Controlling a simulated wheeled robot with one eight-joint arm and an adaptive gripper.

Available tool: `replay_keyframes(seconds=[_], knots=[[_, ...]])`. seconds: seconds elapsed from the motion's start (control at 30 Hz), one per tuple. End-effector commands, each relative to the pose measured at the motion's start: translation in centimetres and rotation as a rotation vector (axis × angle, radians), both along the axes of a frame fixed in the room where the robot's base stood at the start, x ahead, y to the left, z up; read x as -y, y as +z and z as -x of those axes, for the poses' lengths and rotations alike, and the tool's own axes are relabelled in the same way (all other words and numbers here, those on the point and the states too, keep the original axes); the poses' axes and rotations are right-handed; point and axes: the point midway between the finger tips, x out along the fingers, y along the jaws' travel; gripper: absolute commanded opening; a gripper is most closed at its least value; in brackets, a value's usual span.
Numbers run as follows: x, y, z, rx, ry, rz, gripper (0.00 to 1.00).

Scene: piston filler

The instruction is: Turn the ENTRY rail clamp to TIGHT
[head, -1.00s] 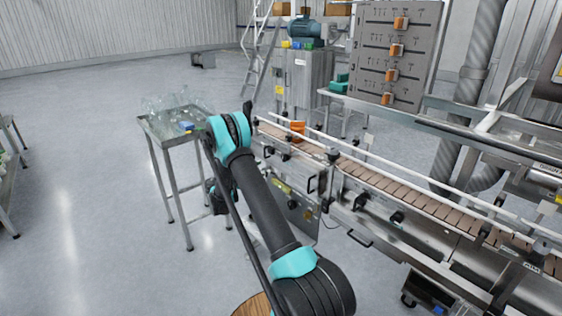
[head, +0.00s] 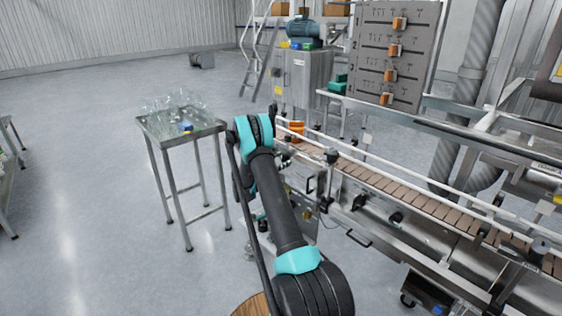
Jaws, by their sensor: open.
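The conveyor (head: 410,191) with pale guide rails runs from centre to lower right. Dark knob-like clamps sit along it, one by the rail (head: 332,156) and another at the lower right (head: 540,246). I cannot read which one is the ENTRY clamp, nor its setting. My arm rises from the bottom to a teal elbow left of the conveyor's far end, then folds down behind itself.
A metal table (head: 207,130) with clear glassware and a blue item stands left of my arm. An orange item (head: 296,131) is at the conveyor's far end. A grey panel (head: 393,15) with orange sliders stands behind.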

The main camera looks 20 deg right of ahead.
Motion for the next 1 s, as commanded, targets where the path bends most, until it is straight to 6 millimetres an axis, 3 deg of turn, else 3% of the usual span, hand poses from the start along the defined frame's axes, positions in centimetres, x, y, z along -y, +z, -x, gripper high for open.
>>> replay_keyframes(seconds=[0.13, 0.53, 1.0], knots=[[-0.02, 0.00, 0.01, 0.000, 0.000, 0.000, 0.53], [-0.04, 0.00, 0.01, 0.000, 0.000, 0.000, 0.04], [-0.06, 0.00, 0.01, 0.117, -0.001, -0.043, 0.04]])
